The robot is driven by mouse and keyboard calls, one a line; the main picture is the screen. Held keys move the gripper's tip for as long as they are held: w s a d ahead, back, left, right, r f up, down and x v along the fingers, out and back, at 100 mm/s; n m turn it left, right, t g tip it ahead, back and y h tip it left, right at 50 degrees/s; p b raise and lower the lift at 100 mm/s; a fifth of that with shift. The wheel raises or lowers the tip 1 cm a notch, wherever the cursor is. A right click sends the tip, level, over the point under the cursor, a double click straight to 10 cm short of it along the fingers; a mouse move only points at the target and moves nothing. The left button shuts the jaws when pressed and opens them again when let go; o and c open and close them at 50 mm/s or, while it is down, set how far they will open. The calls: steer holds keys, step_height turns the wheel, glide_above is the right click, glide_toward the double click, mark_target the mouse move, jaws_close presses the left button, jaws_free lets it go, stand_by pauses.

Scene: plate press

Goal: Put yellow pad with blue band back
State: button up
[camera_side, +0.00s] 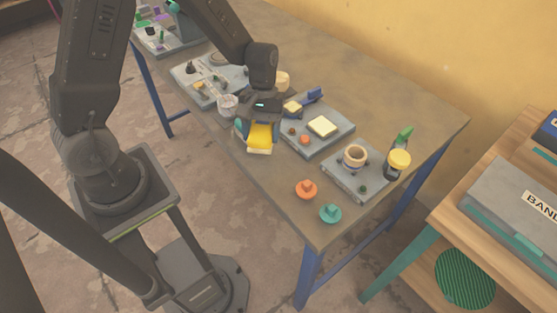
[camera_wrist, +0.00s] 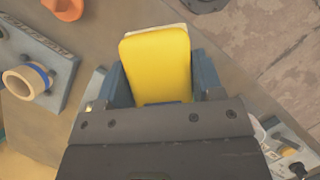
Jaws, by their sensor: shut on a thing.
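My gripper (camera_side: 258,138) is shut on a yellow pad (camera_side: 260,134), with one dark blue finger at each side of it. The gripper holds the pad near the front edge of the table; a pale layer shows along the pad's edge. In the wrist view the yellow pad (camera_wrist: 155,65) stands out beyond the fingers of my gripper (camera_wrist: 160,85), and its near end is hidden by the gripper body. I cannot make out a blue band on the pad.
A grey plate (camera_side: 341,140) with a pale yellow block (camera_side: 322,126) lies right of my gripper. Farther right is a grey base (camera_side: 373,186) with a cream ring (camera_side: 355,156). Orange (camera_side: 306,189) and teal (camera_side: 330,213) knobbed pieces lie near the front edge. A white cup (camera_side: 228,105) stands close left.

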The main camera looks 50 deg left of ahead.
glide_above(278, 173)
steer(key=a, duration=0.1)
steer(key=f, duration=0.3)
steer(key=shift+w, duration=0.4)
steer(key=shift+f, duration=1.95)
steer(key=shift+f, duration=0.2)
steer(key=o, duration=0.8)
steer(key=shift+o, duration=0.2)
